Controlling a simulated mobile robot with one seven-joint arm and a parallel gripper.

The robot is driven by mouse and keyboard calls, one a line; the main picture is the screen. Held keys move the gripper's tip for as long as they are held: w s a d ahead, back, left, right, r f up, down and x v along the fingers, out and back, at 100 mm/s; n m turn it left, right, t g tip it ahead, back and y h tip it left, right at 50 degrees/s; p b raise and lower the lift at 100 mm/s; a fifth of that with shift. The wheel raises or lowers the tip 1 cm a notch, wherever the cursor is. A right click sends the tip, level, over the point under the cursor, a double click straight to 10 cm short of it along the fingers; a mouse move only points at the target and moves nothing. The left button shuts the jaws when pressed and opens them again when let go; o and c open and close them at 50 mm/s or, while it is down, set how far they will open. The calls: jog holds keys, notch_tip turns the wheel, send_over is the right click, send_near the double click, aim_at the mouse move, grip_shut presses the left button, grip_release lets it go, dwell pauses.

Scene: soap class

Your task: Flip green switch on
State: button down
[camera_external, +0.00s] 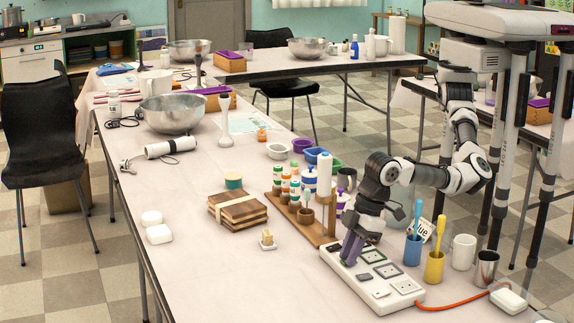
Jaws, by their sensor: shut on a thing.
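A white power strip (399,301) with a row of sockets and switches lies on the front part of the long table. A small dark-green piece (372,256) shows on it beside my gripper; which piece is the green switch is too small to tell. My gripper (346,260) points down onto the strip's far left part, its dark purplish fingers shut at the strip's top surface. The fingers and hand hide what lies between and behind them, so the exact contact is not clear.
A blue cup (413,250) and a yellow cup (434,267) with brushes, a white mug (463,252) and a metal cup (486,269) stand right of the strip. A wooden bottle rack (303,228) stands behind. An orange cord (455,304) runs right.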

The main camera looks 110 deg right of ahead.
jog(key=r+g+p, duration=0.1)
jog(key=p, duration=0.1)
jog(key=shift+w+p, duration=0.3)
jog(key=shift+w+a+f+g+p, duration=0.1)
jog(key=shift+f+g+p, duration=0.25)
jog(key=shift+g+p, duration=0.45)
jog(key=c, duration=1.3)
grip_release()
jog(key=shift+f, duration=0.15)
jog(key=r+b, duration=0.1)
jog(key=r, duration=0.3)
jog(key=s+r+b, duration=0.1)
jog(key=r, duration=0.4)
jog(key=s+r+b, duration=0.1)
jog(key=r, duration=0.3)
jog(key=shift+r, duration=0.4)
